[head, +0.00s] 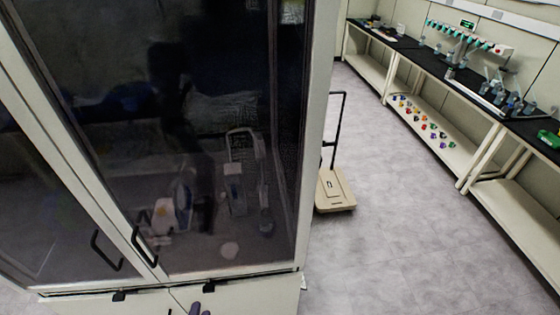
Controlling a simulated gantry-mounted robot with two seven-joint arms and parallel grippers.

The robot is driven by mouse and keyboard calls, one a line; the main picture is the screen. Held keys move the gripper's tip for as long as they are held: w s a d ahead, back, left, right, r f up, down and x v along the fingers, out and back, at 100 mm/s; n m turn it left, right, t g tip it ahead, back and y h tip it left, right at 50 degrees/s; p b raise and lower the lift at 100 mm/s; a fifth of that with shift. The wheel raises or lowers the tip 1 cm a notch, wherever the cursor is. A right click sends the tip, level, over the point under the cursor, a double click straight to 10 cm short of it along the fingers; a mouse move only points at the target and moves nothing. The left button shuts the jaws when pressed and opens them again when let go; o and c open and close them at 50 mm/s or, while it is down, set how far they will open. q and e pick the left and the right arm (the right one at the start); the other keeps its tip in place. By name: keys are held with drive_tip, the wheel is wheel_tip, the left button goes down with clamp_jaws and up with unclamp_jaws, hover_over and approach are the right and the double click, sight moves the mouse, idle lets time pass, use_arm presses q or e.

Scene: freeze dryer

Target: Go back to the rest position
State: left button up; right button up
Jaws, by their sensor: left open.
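My right gripper is not in view.
A tall cabinet with dark glass doors (215,110) and black handles (143,246) stands close, filling the left half. A beige platform cart (333,190) is behind it. Black-topped benches (440,65) with labware line the right. The grey floor (400,250) between is clear.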

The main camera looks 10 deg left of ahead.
use_arm(q)
drive_tip(key=s+d+r+n+g+h+p, duration=0.1)
drive_tip(key=s+d+r+n+g+h, duration=0.1)
drive_tip(key=s+d+r+n+g, duration=0.3)
drive_tip(key=s+d+r+g+h+p, duration=0.1)
drive_tip(key=s+r+g+h, duration=0.15)
drive_tip(key=r, duration=0.55)
drive_tip(key=s+n+g, duration=0.1)
drive_tip(key=s, duration=0.1)
drive_tip(key=s+f+n+g, duration=0.1)
drive_tip(key=s+n+g, duration=0.1)
drive_tip(key=shift+s+a, duration=0.1)
drive_tip(key=shift+s, duration=0.25)
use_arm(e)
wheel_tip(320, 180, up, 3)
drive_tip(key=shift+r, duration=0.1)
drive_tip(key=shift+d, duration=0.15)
